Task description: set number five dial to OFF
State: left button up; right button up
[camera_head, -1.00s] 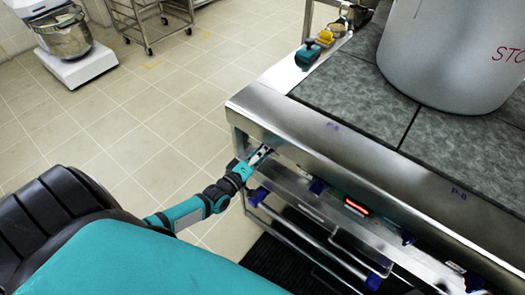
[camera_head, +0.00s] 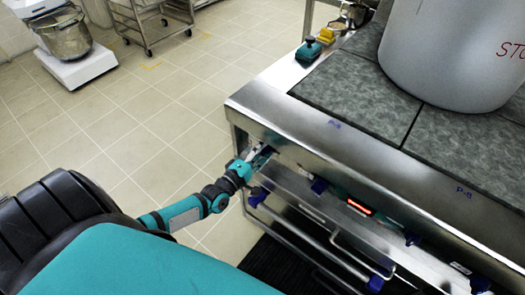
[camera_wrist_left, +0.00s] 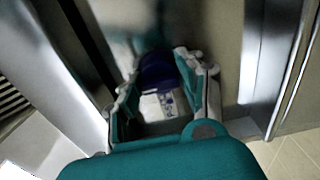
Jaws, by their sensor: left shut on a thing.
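My left gripper (camera_head: 264,154) is at the left end of the stove's steel front (camera_head: 370,170), below the overhanging top edge. In the left wrist view, a dark blue dial (camera_wrist_left: 157,72) sits between the fingertips of my left gripper (camera_wrist_left: 160,75), which are shut on it. A pale label with blue marks (camera_wrist_left: 160,103) lies just below the dial; I cannot read it. In the head view my gripper hides this dial. Other blue dials (camera_head: 319,186) and (camera_head: 411,238) show farther right along the front. My right gripper is not in view.
A lit red display (camera_head: 359,207) is on the panel. Steel rails (camera_head: 305,236) run below. A large pot (camera_head: 450,50) stands on the grey cooktop (camera_head: 350,92). A teal-handled item (camera_head: 308,50) lies at the far edge. The tiled floor (camera_head: 160,110) at left is clear near my arm.

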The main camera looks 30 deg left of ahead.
pick_arm(q)
jog(key=shift+f, duration=0.1)
jog(key=o, duration=1.1)
jog(key=s+a, duration=0.1)
jog(key=s, duration=1.1)
